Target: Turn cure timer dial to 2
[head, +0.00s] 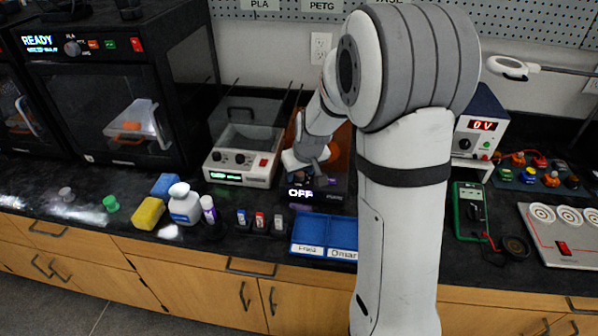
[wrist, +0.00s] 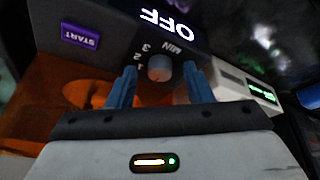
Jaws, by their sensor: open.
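The cure timer dial (wrist: 160,66) is a small grey round knob on the dark front panel of the cure station, with MIN and the numbers 1, 2 and 3 printed beside it, upside down in the wrist view. Which mark it points to is too small to tell. My gripper (wrist: 160,76) is open, with one blue finger on each side of the dial; I cannot tell whether they touch it. In the head view my gripper (head: 302,168) is at the front of the orange-covered cure station (head: 338,152), hiding the dial. The station's display (head: 300,193) reads OFF.
A purple START button (wrist: 80,36) sits on the same panel. A white-fronted machine with a green display (head: 225,177) stands close at left. Small bottles and a blue tray (head: 322,222) lie in front. A power supply (head: 478,128) is at right.

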